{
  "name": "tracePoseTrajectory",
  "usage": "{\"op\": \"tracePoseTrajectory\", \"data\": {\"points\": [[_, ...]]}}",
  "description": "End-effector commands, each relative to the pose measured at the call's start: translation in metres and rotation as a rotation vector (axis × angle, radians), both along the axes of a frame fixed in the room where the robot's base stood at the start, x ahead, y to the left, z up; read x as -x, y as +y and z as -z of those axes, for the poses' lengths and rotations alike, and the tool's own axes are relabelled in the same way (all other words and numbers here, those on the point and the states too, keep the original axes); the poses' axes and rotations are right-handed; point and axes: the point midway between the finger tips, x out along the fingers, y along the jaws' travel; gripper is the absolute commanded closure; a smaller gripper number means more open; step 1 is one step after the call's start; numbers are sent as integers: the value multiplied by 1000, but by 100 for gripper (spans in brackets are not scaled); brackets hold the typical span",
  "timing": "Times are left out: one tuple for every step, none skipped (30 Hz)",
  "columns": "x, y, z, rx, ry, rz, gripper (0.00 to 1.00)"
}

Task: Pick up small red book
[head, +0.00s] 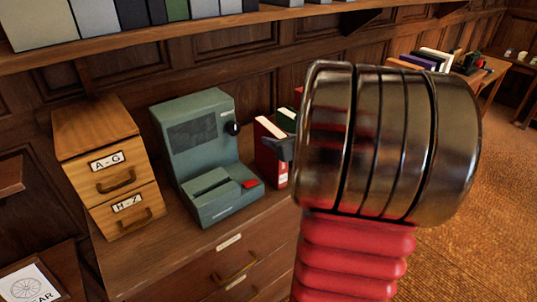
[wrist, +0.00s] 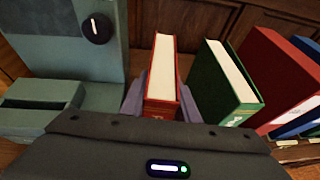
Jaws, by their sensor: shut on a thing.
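The small red book (wrist: 163,75) stands upright between my gripper's two fingers in the wrist view, with its pale page edge facing up. My gripper (wrist: 161,105) is shut on it, one finger on each side. In the head view the red book (head: 268,160) stands to the right of the grey-green machine, and a dark finger of my gripper (head: 280,148) reaches it from the right. My arm hides most of the gripper in the head view. I cannot tell whether the book's base touches the cabinet top.
The grey-green machine (head: 205,158) stands close on the left, with a wooden two-drawer box (head: 107,165) beyond it. In the wrist view a green book (wrist: 224,85) leans just right of the red one, then a larger red book (wrist: 277,75). A shelf (head: 150,41) runs above.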

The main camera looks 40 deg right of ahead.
Motion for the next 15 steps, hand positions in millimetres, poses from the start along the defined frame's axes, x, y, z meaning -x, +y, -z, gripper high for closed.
{"op": "tracePoseTrajectory", "data": {"points": [[0, 0, 0, 0, 0, 0, 88], [0, 0, 0, 0, 0, 0, 90], [0, 0, 0, 0, 0, 0, 93], [0, 0, 0, 0, 0, 0, 95], [0, 0, 0, 0, 0, 0, 97], [0, 0, 0, 0, 0, 0, 100], [0, 0, 0, 0, 0, 0, 100], [0, 0, 0, 0, 0, 0, 100], [0, 0, 0, 0, 0, 0, 100], [0, 0, 0, 0, 0, 0, 100], [0, 0, 0, 0, 0, 0, 100], [0, 0, 0, 0, 0, 0, 100], [0, 0, 0, 0, 0, 0, 100], [0, 0, 0, 0, 0, 0, 100], [0, 0, 0, 0, 0, 0, 100]]}}
